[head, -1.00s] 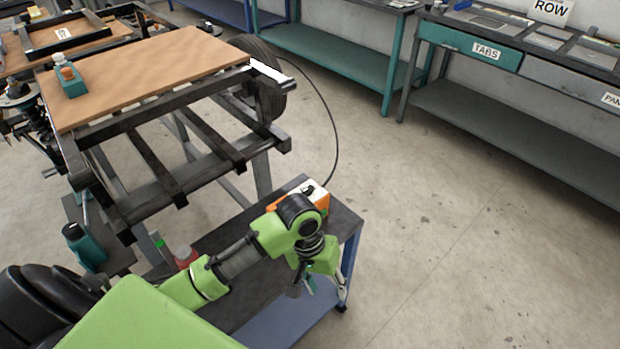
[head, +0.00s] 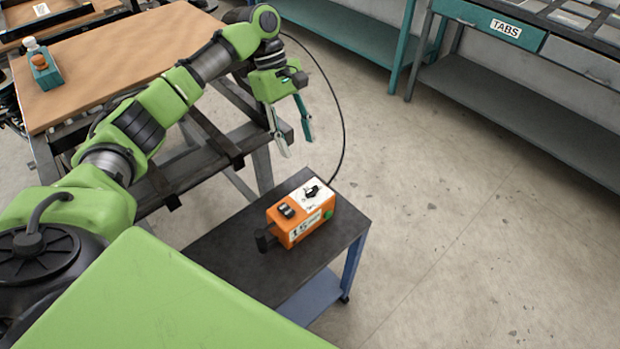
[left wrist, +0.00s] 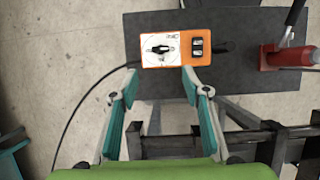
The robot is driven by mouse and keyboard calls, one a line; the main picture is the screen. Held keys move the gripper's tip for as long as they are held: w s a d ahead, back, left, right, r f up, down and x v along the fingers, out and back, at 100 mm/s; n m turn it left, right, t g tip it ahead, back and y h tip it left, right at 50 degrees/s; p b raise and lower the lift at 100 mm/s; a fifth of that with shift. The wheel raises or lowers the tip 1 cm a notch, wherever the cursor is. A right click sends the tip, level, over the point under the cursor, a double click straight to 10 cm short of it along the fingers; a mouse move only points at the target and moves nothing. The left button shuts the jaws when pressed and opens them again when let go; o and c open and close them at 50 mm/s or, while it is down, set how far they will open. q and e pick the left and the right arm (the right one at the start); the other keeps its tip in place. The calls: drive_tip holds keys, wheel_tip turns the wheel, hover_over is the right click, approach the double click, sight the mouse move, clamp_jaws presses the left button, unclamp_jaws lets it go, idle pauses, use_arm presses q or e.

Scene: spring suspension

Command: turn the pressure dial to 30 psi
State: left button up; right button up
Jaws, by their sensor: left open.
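The orange control box (head: 300,216) sits on the dark top of a small cart. Its white panel carries a black dial (head: 312,191), with a black switch block (head: 286,210) beside it and a green button on its side. The dial's setting is too small to read. My left gripper (head: 293,142) is open and empty, above and behind the box in the head view. In the left wrist view the box (left wrist: 177,64) and its dial (left wrist: 160,48) lie beyond the open fingers (left wrist: 157,87), apart from them. My right gripper is not in view.
The cart top (head: 222,250) has bare room left of the box. A black cable runs from the box. A metal frame with a wooden board (head: 130,60) stands behind. The wrist view shows a red jack (left wrist: 285,58) on the cart. Floor at right is clear.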

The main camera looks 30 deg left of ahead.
sight(312, 189)
use_arm(q)
drive_tip(key=p+x, duration=0.1)
drive_tip(key=x, duration=1.2)
drive_tip(key=shift+f, duration=0.1)
drive_tip(key=c, duration=1.1)
